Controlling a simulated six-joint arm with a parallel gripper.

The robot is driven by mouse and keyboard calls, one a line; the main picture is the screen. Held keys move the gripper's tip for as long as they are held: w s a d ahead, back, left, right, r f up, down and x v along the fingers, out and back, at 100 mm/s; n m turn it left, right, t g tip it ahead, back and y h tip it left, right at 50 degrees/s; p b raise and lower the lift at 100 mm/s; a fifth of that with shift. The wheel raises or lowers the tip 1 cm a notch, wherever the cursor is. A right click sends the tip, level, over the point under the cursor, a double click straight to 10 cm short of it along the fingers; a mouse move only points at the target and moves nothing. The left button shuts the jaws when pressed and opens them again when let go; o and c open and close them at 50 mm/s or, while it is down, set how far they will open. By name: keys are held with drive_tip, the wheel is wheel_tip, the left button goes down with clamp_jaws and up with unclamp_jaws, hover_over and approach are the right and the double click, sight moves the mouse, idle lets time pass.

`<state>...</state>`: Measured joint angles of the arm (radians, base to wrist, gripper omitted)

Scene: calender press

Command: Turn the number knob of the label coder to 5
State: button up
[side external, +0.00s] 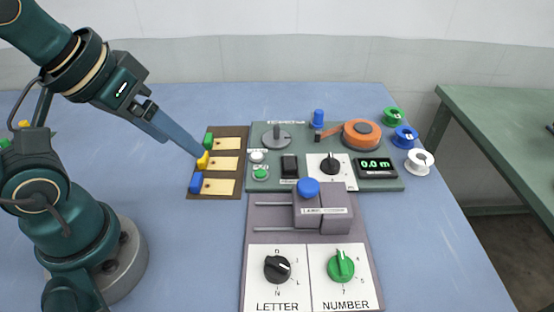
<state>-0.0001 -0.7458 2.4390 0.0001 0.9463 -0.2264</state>
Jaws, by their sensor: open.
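The label coder (322,212) is a grey unit with a blue round-topped handle (308,188), on a plate in the middle front. On its white front panel is the green number knob (341,266), above the word NUMBER. The knob's pointer ridge points up and slightly left; small marks surround it, and a 5 seems to stand at its lower right. The black letter knob (277,269) is to its left. My gripper (200,153) is open, its long blue fingers overlapping in this view. Their tips are by the yellow block, well away from the number knob; contact cannot be told.
A brown board (231,138) carries pale tags with a green, a yellow (203,161) and a blue block (196,183). Behind the coder is a green panel (391,184) with switches, an orange reel (361,134) and a display reading 0.0 m. Three spools (420,161) stand at right.

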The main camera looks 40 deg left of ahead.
drive_tip(key=w+d+r+n, duration=0.3)
drive_tip(key=w+r+n, duration=0.2)
drive_tip(key=n+g, duration=0.1)
drive_tip(key=g, duration=0.5)
hover_over(343, 262)
wheel_tip(343, 262, down, 16)
drive_tip(key=shift+r, duration=0.2)
drive_tip(key=shift+f, duration=2.35)
drive_tip(key=shift+c, duration=0.3)
clamp_jaws()
